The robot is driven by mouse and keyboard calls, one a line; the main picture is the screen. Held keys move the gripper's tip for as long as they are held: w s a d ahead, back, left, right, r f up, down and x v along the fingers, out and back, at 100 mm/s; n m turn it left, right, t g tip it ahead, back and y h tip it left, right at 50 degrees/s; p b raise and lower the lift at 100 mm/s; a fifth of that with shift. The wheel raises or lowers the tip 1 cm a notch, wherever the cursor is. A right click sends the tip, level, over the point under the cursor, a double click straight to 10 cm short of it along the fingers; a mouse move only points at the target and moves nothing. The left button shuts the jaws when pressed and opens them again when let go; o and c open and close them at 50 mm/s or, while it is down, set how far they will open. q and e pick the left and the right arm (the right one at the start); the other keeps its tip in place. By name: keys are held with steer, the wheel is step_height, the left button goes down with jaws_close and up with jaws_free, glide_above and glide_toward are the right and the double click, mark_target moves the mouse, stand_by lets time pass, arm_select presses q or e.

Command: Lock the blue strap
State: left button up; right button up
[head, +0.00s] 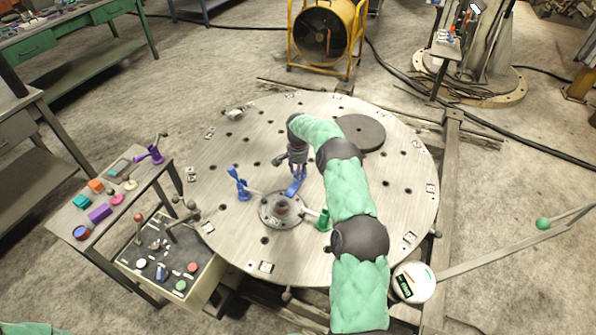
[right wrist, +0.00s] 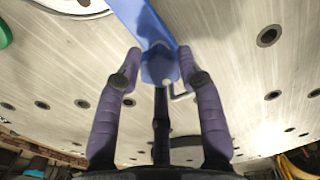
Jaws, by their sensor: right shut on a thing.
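The blue strap (head: 296,187) lies on the big round metal table, reaching from the central hub towards my right gripper. My right gripper (head: 297,170) is over the strap's outer end. In the right wrist view the blue strap (right wrist: 146,22) comes in from the top, and its end sits between the purple fingers of my right gripper (right wrist: 160,65), which are shut on it. A small bent metal pin shows beside that end. A blue upright clamp (head: 240,186) stands to the left of the strap. My left gripper is not in view.
The round table (head: 225,150) has several holes. A dark disc (head: 362,132) lies behind my right arm. A control box (head: 165,262) and side table (head: 65,215) stand left.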

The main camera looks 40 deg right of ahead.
steer(key=o, duration=0.9)
step_height(320, 180, up, 12)
stand_by(0.6)
